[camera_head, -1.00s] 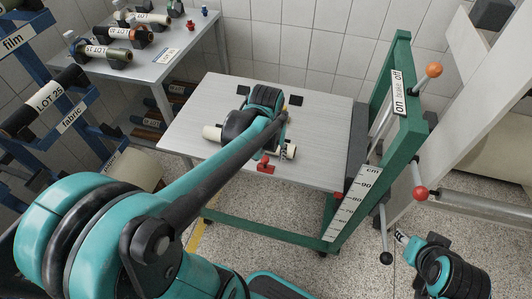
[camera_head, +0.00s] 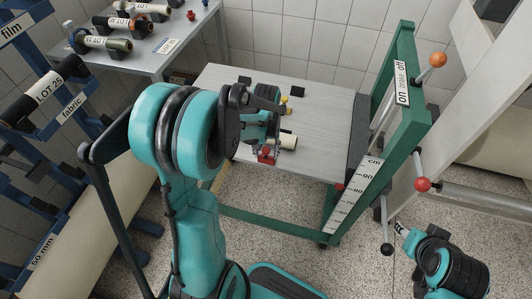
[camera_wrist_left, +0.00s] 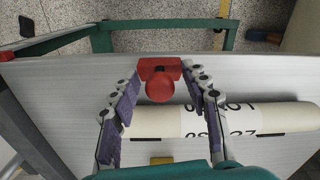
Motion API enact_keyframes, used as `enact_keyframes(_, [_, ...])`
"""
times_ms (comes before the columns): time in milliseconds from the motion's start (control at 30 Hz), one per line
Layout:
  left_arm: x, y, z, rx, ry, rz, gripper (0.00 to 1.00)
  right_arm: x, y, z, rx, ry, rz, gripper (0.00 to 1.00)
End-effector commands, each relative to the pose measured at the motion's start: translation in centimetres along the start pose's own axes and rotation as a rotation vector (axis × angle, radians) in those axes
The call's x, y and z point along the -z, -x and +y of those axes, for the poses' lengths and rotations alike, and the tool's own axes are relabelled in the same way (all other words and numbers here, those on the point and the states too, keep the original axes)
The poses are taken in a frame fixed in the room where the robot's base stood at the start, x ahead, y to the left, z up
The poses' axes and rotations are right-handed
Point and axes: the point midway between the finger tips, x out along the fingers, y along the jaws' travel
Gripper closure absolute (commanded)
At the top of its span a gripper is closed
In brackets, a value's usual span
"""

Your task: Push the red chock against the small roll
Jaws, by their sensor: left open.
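The red chock (camera_head: 267,156), a block with a round knob, sits near the table's front edge. In the left wrist view the chock (camera_wrist_left: 160,72) lies between the open fingers of my left gripper (camera_wrist_left: 160,82), with small gaps on both sides. The small roll (camera_head: 288,141) is pale with a black-and-white label; the roll (camera_wrist_left: 262,118) runs crosswise just behind the chock. The knob overlaps the roll's edge in view, so I cannot tell whether they touch. My left arm hides much of the roll in the head view. My right gripper (camera_head: 402,232) is small at lower right, fingers unclear.
A yellow piece (camera_head: 286,102) and a black block (camera_head: 298,92) stand behind the roll. The table's (camera_head: 325,120) right part is mostly clear. A green frame (camera_head: 370,190) with a scale rises at the table's right. A side table (camera_head: 180,55) with rolls is at back left.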

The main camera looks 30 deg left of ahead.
Motion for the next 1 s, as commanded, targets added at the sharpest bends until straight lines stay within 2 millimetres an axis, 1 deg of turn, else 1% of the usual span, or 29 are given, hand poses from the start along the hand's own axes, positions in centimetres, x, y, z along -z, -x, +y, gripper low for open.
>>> enact_keyframes(233, [0.0,0.0,0.0,0.000,0.000,0.000,0.54,0.0,0.0,0.0,0.000,0.000,0.000,0.60])
enact_keyframes(267, [0.0,0.0,0.0,0.000,0.000,0.000,0.62,0.0,0.0,0.0,0.000,0.000,0.000,0.60])
enact_keyframes(300, [0.0,0.0,0.0,0.000,0.000,0.000,0.72,0.0,0.0,0.0,0.000,0.000,0.000,0.60])
enact_keyframes(367, [0.0,0.0,0.0,0.000,0.000,0.000,0.88,0.0,0.0,0.0,0.000,0.000,0.000,0.60])
enact_keyframes(400, [0.0,0.0,0.0,0.000,0.000,0.000,0.99,0.0,0.0,0.0,0.000,0.000,0.000,0.60])
enact_keyframes(567, [0.1,0.0,0.0,0.000,0.000,0.000,1.00,0.0,0.0,0.0,0.000,0.000,0.000,0.60])
enact_keyframes(667, [1.0,0.0,0.2,0.000,0.000,0.001,1.00,0.0,0.0,0.0,0.000,0.000,0.000,0.60])
enact_keyframes(800, [2.7,0.0,0.5,0.000,0.000,0.001,1.00,0.0,0.0,0.0,0.000,0.000,0.000,0.60])
enact_keyframes(1000, [2.7,0.0,0.6,0.000,0.000,0.001,1.00,0.0,0.0,0.0,0.000,0.000,0.000,0.60])
